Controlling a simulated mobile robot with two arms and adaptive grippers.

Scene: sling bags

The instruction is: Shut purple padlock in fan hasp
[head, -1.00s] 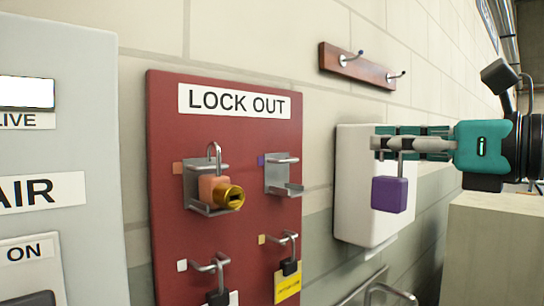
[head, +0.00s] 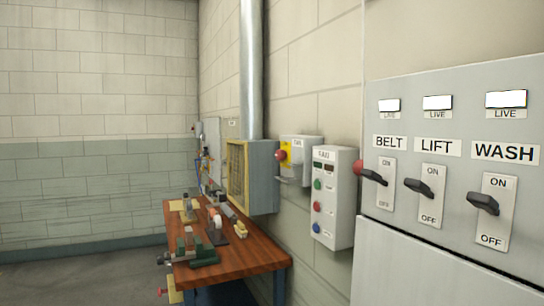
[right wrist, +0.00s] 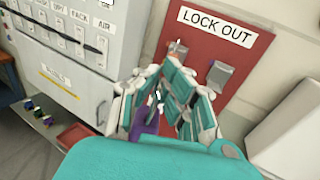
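The purple padlock (right wrist: 147,122) shows in the right wrist view, partly hidden between the fingers of my right gripper (right wrist: 168,98), which is closed around it. Its shackle is hard to make out. In the head view a small grey wall box (head: 303,149) has a yellow plate and a red knob (head: 282,155); its small label seems to read FAN. I cannot make out a hasp clearly on it. My left gripper is in neither current view, and the head view shows neither arm.
The red LOCK OUT board (right wrist: 215,35) lies beyond my right gripper. In the head view, a grey panel (head: 460,105) with BELT, LIFT and WASH switches stands right. A button box (head: 333,200) hangs beside the small box. A cluttered wooden workbench (head: 235,262) stands left of them.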

